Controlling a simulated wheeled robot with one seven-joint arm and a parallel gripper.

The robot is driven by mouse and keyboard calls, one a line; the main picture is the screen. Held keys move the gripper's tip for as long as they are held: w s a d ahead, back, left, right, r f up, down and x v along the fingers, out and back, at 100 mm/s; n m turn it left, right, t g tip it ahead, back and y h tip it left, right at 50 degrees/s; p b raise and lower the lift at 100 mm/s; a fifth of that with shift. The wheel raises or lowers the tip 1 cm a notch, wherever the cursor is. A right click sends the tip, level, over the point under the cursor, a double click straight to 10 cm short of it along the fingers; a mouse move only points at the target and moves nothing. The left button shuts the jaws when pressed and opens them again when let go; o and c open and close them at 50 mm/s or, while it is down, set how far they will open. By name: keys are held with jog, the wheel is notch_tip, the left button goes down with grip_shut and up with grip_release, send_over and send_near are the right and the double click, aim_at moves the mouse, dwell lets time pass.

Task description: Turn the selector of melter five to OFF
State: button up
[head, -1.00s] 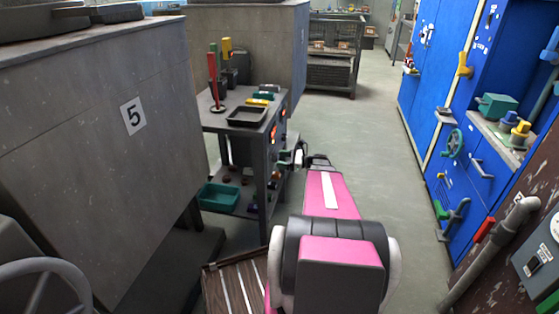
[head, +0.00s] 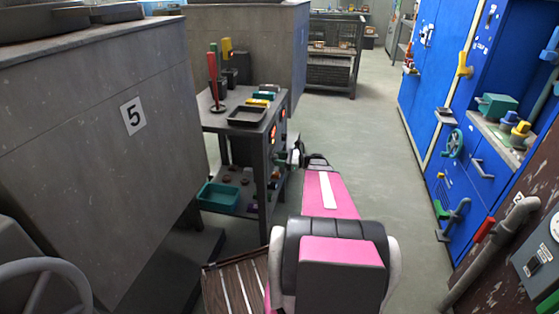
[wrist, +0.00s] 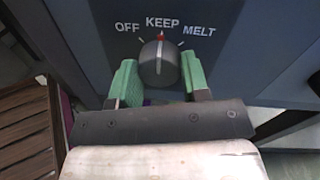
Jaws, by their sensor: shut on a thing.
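The selector (wrist: 159,64) is a round grey knob on a dark panel, labelled OFF, KEEP and MELT. Its red mark points up at KEEP. My gripper (wrist: 160,78) has its green fingers on either side of the knob and is shut on it. In the head view, my gripper (head: 293,158) is at the right side of the grey cart (head: 268,160), where red lights show; the knob itself is hidden there. Melter five (head: 80,150) is the large grey block at left with a "5" plate.
The cart holds a black tray (head: 247,116), and a teal bin (head: 217,197) is on its lower shelf. Blue cabinets (head: 430,110) with handles and pipes line the right. The floor (head: 360,130) between is clear. A slatted wooden piece (wrist: 25,130) is at lower left in the wrist view.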

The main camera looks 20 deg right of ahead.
jog(key=shift+n+h, duration=0.3)
jog(key=shift+n, duration=3.9)
jog(key=o, duration=0.9)
jog(key=v, duration=1.1)
